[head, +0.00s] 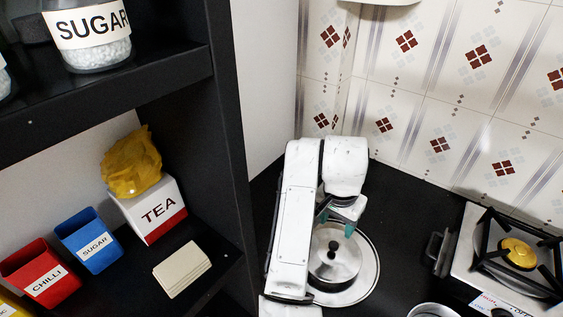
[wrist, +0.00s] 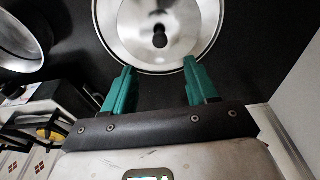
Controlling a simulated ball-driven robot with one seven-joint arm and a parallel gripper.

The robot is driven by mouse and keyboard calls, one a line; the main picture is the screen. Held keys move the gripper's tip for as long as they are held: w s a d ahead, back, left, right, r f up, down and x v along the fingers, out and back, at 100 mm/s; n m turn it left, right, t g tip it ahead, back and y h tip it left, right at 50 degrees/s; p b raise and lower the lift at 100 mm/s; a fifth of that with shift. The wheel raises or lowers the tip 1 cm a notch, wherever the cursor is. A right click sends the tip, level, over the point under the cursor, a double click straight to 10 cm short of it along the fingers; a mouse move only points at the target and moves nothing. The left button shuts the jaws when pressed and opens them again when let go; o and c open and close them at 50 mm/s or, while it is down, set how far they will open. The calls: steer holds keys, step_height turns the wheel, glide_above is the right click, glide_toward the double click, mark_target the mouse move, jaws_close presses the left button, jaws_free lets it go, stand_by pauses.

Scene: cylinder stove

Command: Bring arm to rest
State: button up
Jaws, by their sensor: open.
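My gripper (head: 336,222) hangs from my white arm, which reaches over the black counter in the head view. A round steel lid or pan with a black knob (head: 347,268) lies below and in front of it, partly hidden by my arm. In the wrist view my gripper's two green fingers (wrist: 157,82) are spread apart with nothing between them. The steel lid (wrist: 190,35) with its dark knob lies beyond the fingertips there. Whether the fingertips touch its rim, I cannot tell.
A gas stove (head: 478,248) stands at the right. Another metal vessel (head: 433,311) shows at the bottom edge. A black shelf (head: 190,62) at the left holds a sugar jar (head: 88,35), a TEA box (head: 152,209), and blue (head: 90,240) and red (head: 40,277) boxes. A tiled wall closes the back.

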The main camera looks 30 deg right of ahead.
steer(key=s+d+f+n+t+h, duration=0.2)
steer(key=s+d+f+n+h, duration=0.15)
steer(key=s+d+n, duration=0.3)
steer(key=s+a+f+n+y, duration=0.1)
steer(key=s+a+f+n, duration=0.1)
steer(key=s+a+f, duration=0.1)
steer(key=s+a+f+n+g+y, duration=0.1)
steer(key=s+a+f+n+y, duration=0.1)
steer(key=s+a+f, duration=0.2)
steer(key=s+a+f+n+y, duration=0.1)
steer(key=s+a+f, duration=0.3)
steer(key=s, duration=0.5)
steer(key=shift+s+a+n+g+y, duration=0.1)
steer(key=shift+a+n+g+y, duration=0.25)
steer(key=shift+a+n, duration=0.3)
